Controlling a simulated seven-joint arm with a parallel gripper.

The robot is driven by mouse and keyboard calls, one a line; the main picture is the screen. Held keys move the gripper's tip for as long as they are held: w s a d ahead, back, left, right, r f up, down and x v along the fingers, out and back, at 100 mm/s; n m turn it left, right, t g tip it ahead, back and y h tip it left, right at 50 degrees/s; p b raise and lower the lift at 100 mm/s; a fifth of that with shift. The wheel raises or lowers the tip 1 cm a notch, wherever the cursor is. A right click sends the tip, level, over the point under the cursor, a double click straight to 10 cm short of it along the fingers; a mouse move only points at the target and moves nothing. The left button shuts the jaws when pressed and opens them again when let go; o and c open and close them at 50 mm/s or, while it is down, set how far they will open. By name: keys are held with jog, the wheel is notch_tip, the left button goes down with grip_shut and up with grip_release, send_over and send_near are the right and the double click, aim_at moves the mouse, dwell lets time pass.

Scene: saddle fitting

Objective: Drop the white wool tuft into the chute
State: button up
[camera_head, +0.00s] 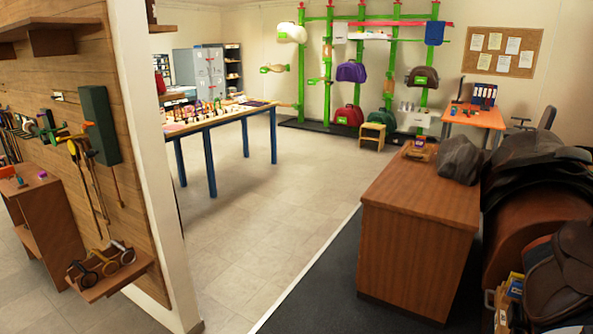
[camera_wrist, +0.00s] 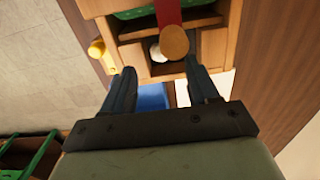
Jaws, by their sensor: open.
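My gripper (camera_wrist: 160,72) shows in the wrist view with its two dark fingers apart and nothing between them. Beyond the fingertips is a wooden unit with open compartments (camera_wrist: 137,58). A small whitish rounded thing (camera_wrist: 155,49), which may be the white wool tuft, sits in one compartment. A tan round disc (camera_wrist: 174,43) on a red strip partly covers that area. I cannot make out which part is the chute. My gripper does not show in the head view, and I cannot identify the tuft or the chute there.
In the wrist view, a yellow cylinder (camera_wrist: 97,49) is at the unit's left and a blue surface (camera_wrist: 153,97) lies below. In the head view, a brown cabinet (camera_head: 417,230) stands right of centre, beside saddles (camera_head: 545,160). The tiled floor (camera_head: 270,210) is clear.

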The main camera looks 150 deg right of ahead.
notch_tip(320, 180, up, 13)
jog(key=shift+r, duration=0.15)
dwell(0.4)
dwell(0.4)
